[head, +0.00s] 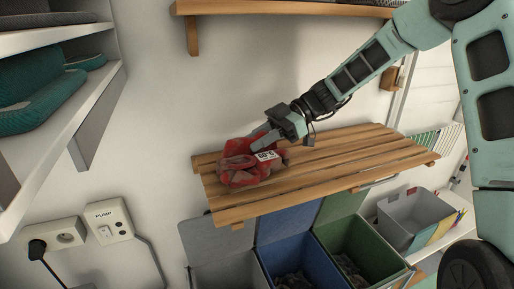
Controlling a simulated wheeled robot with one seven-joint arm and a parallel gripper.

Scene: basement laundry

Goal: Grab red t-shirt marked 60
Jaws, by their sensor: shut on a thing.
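A crumpled red t-shirt (239,170) lies at the left end of the slatted wooden shelf (338,152). A white tag (267,156) with dark print shows on its right side; it seems to read 60, though the print is small. My gripper (262,143) reaches down from the upper right and is shut on the red t-shirt at its upper right, just above the tag. The fingertips are partly hidden in the cloth. The t-shirt appears to rest on the slats.
Below the shelf stand a grey bin (226,268), a blue bin (283,236) and a green bin (340,230). A grey box (408,217) is at the right. A wall shelf (290,9) runs above. White shelves (62,125) with teal cloth stand at the left. The wooden shelf's right part is clear.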

